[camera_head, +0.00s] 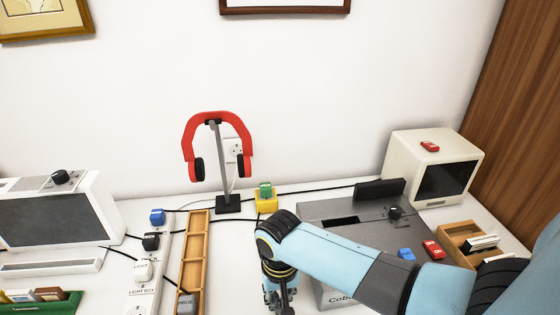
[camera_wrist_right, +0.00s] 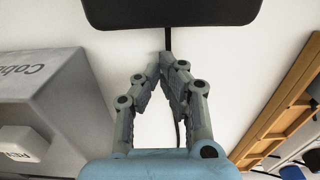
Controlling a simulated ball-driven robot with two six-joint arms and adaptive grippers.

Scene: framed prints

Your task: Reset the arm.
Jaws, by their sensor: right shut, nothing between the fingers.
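My right arm (camera_head: 335,262) comes in from the lower right and reaches over the grey box. My right gripper (camera_head: 279,298) hangs down in front of that box's left side, low in the head view. In the wrist view its two fingers (camera_wrist_right: 167,68) meet at the tips with nothing between them, so it is shut and empty. The grey box marked "Cob…" (camera_head: 335,211) is partly hidden by the arm; its side (camera_wrist_right: 55,85) shows at the left of the wrist view. My left gripper is not in view.
Red headphones (camera_head: 216,122) hang on a stand. A yellow block (camera_head: 266,204) stands behind the gripper. A long wooden tray (camera_head: 196,232) and a power strip (camera_head: 160,262) lie left. A cream monitor (camera_head: 402,160) stands right. A dark rounded object (camera_wrist_right: 172,12) tops the wrist view.

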